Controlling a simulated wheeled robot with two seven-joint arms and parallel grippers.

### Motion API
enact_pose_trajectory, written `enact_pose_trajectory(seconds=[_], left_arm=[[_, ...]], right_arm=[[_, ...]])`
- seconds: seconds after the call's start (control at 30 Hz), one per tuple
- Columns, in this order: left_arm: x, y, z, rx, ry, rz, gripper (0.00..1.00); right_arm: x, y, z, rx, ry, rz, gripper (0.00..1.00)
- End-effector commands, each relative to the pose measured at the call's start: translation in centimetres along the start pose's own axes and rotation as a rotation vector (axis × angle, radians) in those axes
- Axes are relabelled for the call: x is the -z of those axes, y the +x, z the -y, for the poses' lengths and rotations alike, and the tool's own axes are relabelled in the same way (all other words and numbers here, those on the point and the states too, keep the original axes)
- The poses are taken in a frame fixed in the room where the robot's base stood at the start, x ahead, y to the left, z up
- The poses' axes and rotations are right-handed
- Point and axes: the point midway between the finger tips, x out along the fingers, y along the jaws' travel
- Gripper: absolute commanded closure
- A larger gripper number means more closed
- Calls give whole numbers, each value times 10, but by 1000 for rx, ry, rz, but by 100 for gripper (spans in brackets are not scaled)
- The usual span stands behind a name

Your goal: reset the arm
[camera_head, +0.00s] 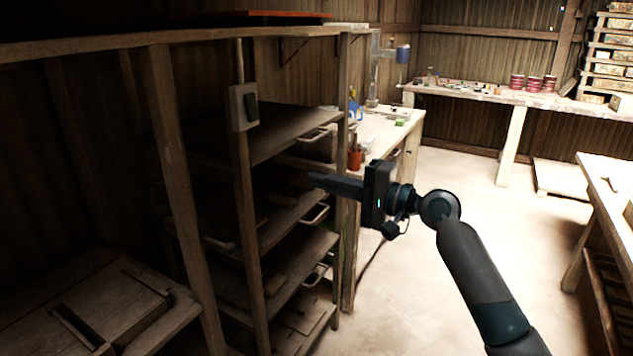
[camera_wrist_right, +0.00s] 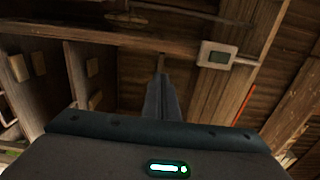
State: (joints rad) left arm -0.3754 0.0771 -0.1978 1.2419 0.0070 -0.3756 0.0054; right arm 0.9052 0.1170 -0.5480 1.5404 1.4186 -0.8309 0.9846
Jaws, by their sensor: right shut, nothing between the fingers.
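My right gripper (camera_head: 318,181) comes in from the lower right in the head view and points left toward the wooden shelf rack (camera_head: 246,210). Its fingers are closed together with nothing between them. Its tip is in front of the rack's middle shelves; whether it touches anything there I cannot tell. In the right wrist view the shut fingers (camera_wrist_right: 162,82) show with wooden boards behind them. A light box with a dark panel (camera_head: 243,107) is fixed to a rack post, and it also shows in the wrist view (camera_wrist_right: 216,55). My left gripper is not in view.
Wooden shelves with metal handles (camera_head: 315,216) stand close to my right gripper. A workbench (camera_head: 385,128) with a brown pot (camera_head: 355,160) lies behind it. A back bench (camera_head: 470,93) holds red cans (camera_head: 533,83). The floor (camera_head: 480,190) in the middle is clear. A table (camera_head: 612,190) stands at right.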

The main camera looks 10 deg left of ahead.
Motion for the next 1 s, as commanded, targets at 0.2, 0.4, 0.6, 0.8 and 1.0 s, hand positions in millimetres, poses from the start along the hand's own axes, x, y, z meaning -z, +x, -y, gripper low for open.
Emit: enact_pose_trajectory(seconds=[0.2, 0.4, 0.6, 0.8, 1.0], left_arm=[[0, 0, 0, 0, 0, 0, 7], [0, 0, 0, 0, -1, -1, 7], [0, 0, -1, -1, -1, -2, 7], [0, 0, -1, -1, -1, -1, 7], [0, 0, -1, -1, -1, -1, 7]], right_arm=[[0, 0, 0, 0, 0, 0, 100], [9, -2, -22, -12, -7, -33, 100], [34, -14, -97, -67, -40, -141, 100], [55, -43, -213, -184, -106, -281, 100], [53, -84, -334, -344, -186, -384, 100]])
